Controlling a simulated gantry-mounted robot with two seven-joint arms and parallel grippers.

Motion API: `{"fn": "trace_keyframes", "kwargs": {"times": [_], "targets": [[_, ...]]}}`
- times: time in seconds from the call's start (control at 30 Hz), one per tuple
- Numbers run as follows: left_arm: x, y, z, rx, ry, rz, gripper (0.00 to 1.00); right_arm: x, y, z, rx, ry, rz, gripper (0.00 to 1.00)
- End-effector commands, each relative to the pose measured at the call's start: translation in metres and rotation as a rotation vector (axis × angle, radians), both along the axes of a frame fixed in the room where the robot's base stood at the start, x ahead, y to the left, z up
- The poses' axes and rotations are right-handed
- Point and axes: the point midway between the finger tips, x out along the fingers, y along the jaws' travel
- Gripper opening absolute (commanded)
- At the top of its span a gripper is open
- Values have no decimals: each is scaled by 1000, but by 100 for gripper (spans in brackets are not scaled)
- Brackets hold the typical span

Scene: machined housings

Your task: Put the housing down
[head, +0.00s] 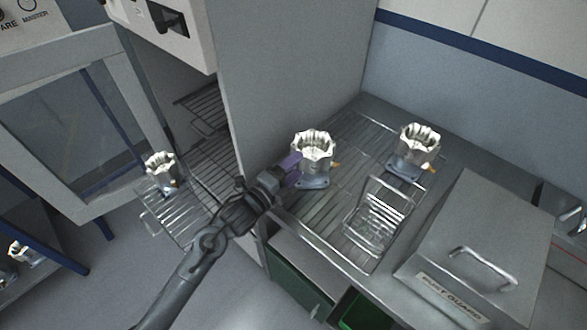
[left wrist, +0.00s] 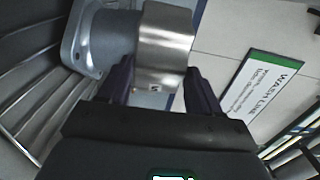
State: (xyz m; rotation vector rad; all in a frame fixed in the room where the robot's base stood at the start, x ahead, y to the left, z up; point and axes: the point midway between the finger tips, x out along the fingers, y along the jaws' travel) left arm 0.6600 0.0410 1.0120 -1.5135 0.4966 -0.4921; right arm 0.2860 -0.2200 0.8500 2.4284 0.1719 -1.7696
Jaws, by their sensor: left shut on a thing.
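A silvery machined housing (head: 316,150) with a scalloped rim and a grey flange stands upright at the left end of the wire rack (head: 345,215) on the counter. My left gripper (head: 293,166) reaches it from the left, its purple fingers shut on the housing's side. In the left wrist view the housing (left wrist: 166,48) is between the two purple fingers of the gripper (left wrist: 160,88), with its flange toward the left. I cannot tell whether the flange touches the rack. My right gripper is not in view.
Another housing (head: 415,145) stands on the rack at the right, and one (head: 161,168) on a pulled-out wire shelf (head: 165,212) at the left. A wire stand (head: 378,220) and a metal lidded box (head: 480,250) are in front. A tall grey cabinet wall (head: 290,70) rises behind the gripper.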

Motion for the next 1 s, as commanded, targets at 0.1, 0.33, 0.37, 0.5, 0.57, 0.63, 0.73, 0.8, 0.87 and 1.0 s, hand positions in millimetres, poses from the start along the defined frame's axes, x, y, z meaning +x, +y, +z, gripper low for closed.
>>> {"fn": "trace_keyframes", "kwargs": {"times": [0.1, 0.33, 0.37, 0.5, 0.57, 0.63, 0.73, 0.8, 0.87, 1.0], "targets": [[1, 0, 4, -7, -12, 0, 0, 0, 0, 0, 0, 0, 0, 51], [1, 0, 4, -6, -12, 1, 0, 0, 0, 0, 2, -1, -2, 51], [1, 0, 3, -6, -12, 1, 0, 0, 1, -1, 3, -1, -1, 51], [0, 0, -3, -1, -3, 0, 73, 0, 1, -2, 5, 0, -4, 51], [0, 0, -3, -2, -2, 0, 82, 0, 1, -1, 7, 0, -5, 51], [0, 0, -3, -2, -2, 1, 89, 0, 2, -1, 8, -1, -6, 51], [0, 0, -3, -2, -2, 1, 89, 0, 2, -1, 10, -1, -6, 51], [0, 0, -3, -2, -2, 1, 89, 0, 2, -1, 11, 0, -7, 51], [0, 0, -3, -2, -2, 1, 89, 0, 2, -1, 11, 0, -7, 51], [-1, 1, 0, -1, -2, 1, 89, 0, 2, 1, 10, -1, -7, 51]]}}
